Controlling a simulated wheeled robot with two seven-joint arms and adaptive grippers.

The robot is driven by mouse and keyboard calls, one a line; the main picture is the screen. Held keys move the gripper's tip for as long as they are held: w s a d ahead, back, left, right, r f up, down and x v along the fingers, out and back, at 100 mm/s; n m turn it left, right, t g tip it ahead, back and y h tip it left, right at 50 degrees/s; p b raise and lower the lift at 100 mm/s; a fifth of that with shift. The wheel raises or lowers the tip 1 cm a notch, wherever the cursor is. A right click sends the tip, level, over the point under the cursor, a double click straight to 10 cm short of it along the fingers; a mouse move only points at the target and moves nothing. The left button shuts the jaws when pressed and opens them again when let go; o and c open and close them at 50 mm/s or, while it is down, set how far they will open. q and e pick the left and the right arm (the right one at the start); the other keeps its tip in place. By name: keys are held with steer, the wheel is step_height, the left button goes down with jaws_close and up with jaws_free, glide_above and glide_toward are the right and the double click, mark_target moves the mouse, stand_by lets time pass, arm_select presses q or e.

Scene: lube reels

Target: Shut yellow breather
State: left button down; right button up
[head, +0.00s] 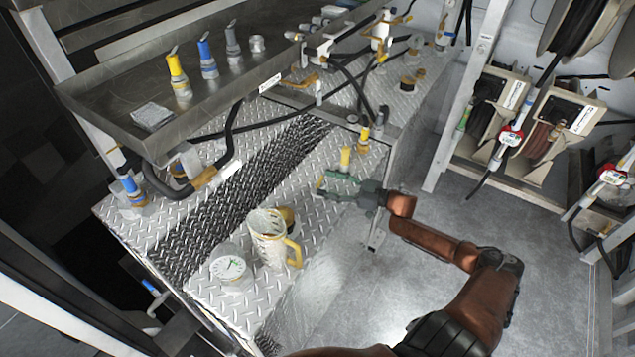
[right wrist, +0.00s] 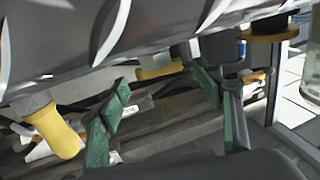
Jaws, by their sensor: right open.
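A small upright yellow-capped fitting (head: 346,157), which looks like the yellow breather, stands on the diamond-plate top just beyond my right gripper (head: 334,182). The right gripper is open, its green fingers apart and empty, low over the plate's right edge. In the right wrist view, the plate lies at the top of the picture. There a yellow part (right wrist: 158,67) shows beyond the gap between the open fingers (right wrist: 163,95), not touching them. A second yellow part (right wrist: 57,130) is left of the fingers. Which fitting each one is, I cannot tell. My left gripper is not in view.
A raised metal tray (head: 130,85) holds yellow, blue and grey spouts. Black hoses cross behind. Reels (head: 545,130) are at right; the floor (head: 400,275) between is clear.

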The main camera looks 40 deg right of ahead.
mark_target(320, 181)
steer(key=shift+x, duration=1.7)
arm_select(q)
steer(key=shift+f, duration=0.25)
arm_select(e)
steer(key=shift+d, duration=0.1)
steer(key=c, duration=1.2)
steer(key=m+h+p, duration=0.1)
steer(key=p, duration=0.1)
steer(key=m+t+h+p, duration=0.1)
steer(key=h+p, duration=0.1)
steer(key=p, duration=0.1)
steer(key=shift+r, duration=0.35)
steer(key=shift+f+m+t+h+p, duration=0.2)
steer(key=shift+m+t+h+p, duration=0.15)
steer(key=shift+h+p, duration=0.35)
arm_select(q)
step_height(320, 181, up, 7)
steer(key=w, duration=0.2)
arm_select(e)
steer(key=shift+f, duration=0.1)
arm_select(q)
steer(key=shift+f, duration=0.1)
